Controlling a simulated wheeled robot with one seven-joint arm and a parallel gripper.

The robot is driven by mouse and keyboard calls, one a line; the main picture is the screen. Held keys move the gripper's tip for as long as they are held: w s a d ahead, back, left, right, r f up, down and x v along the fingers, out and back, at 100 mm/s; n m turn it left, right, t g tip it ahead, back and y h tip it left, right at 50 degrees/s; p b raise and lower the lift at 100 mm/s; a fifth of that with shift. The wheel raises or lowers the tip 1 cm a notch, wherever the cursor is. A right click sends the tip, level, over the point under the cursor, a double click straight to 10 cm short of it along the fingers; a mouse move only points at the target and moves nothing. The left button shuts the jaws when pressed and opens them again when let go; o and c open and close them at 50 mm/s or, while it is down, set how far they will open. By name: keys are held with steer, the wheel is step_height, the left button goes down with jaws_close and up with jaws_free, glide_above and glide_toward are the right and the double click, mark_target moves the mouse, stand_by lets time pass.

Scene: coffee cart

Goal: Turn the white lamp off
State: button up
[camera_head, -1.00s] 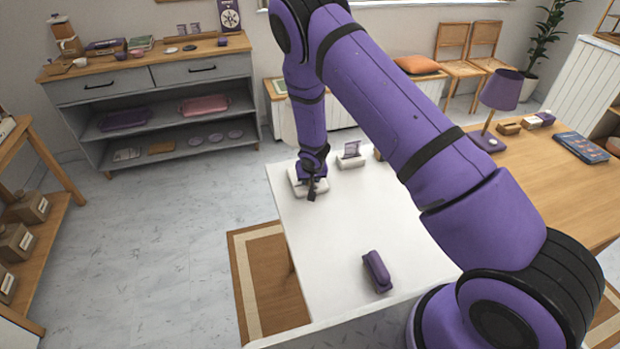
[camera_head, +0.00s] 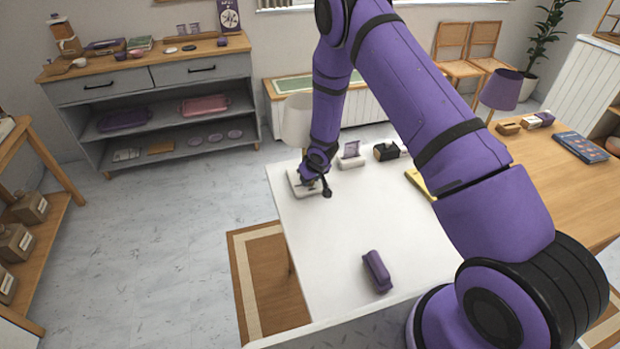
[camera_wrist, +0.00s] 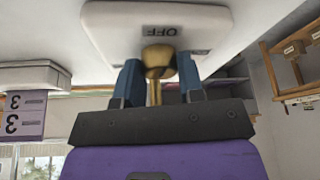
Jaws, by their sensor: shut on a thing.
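The white lamp stands at the far left corner of the white table. Its pale shade (camera_head: 297,122) shows left of my arm, and its white base (camera_head: 294,182) lies partly behind my gripper. My gripper (camera_head: 322,187) is low at the base. In the wrist view the base (camera_wrist: 105,22) fills the top and bears an upside-down OFF label. My gripper (camera_wrist: 159,78) is shut on a brass knob (camera_wrist: 158,57) beside that label. A thin brass stem shows behind the knob. I cannot tell whether the lamp is lit.
A small white card holder (camera_head: 351,162) and a black box (camera_head: 386,152) stand right of the lamp. A purple object (camera_head: 377,271) lies near the table's front. A purple lamp (camera_head: 501,90) stands on the wooden desk. The middle of the white table (camera_head: 335,230) is clear.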

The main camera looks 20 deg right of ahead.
steer(key=o, duration=0.9)
steer(key=shift+s+r, duration=0.15)
steer(key=shift+r, duration=0.35)
steer(key=shift+s+v, duration=0.25)
steer(key=shift+v, duration=0.9)
steer(key=s+d, duration=0.1)
steer(key=s, duration=0.2)
steer(key=s+d, duration=0.1)
steer(key=s, duration=0.3)
steer(key=s+d, duration=0.1)
steer(key=s, duration=0.3)
steer(key=shift+d+f, duration=0.2)
